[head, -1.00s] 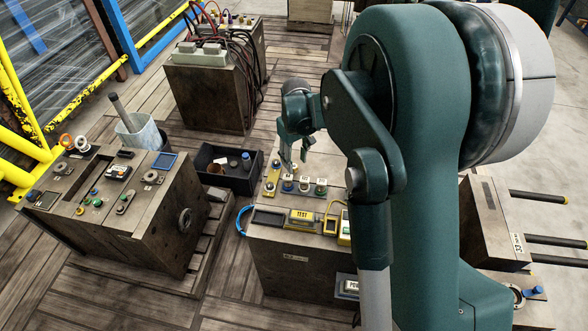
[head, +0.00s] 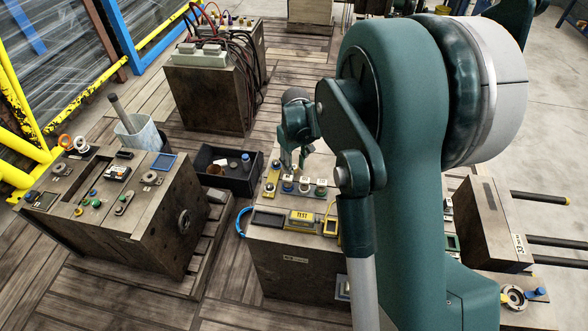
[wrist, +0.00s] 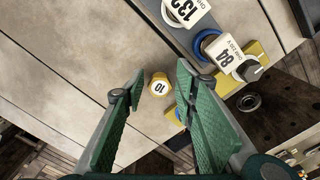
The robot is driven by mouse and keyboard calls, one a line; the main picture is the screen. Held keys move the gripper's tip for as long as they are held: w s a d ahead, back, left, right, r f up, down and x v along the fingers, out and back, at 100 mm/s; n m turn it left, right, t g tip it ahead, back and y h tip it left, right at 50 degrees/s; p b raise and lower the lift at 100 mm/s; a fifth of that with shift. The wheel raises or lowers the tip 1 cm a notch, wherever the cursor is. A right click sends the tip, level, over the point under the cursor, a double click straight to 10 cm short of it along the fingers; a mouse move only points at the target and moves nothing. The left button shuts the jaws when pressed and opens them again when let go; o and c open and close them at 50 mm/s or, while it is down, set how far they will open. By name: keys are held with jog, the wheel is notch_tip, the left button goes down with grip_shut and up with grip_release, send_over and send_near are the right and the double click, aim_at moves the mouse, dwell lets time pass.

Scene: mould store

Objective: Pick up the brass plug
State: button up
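A small round yellow-gold piece with a white face marked 10 (wrist: 160,85), which looks like the brass plug, shows in the wrist view between and beyond my fingertips. No contact shows. My gripper (wrist: 160,74) is open, with its green-padded fingers either side of the piece and nothing held. In the head view my gripper (head: 294,160) points down just above the far end of the middle block, by the row of tagged plugs. I cannot make out the brass plug in the head view.
A blue-ringed piece tagged 84 (wrist: 226,54) and a white disc tagged 132 (wrist: 187,10) sit close by on the right. A black bin (head: 240,183) stands left of the middle block. A yellow TEST box (head: 301,217) lies nearer.

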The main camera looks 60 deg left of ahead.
aim_at(295, 168)
jog(key=c, duration=0.7)
jog(key=shift+o, duration=0.2)
jog(key=shift+r, duration=0.1)
notch_tip(295, 168, up, 10)
jog(key=p, duration=0.2)
dwell(0.4)
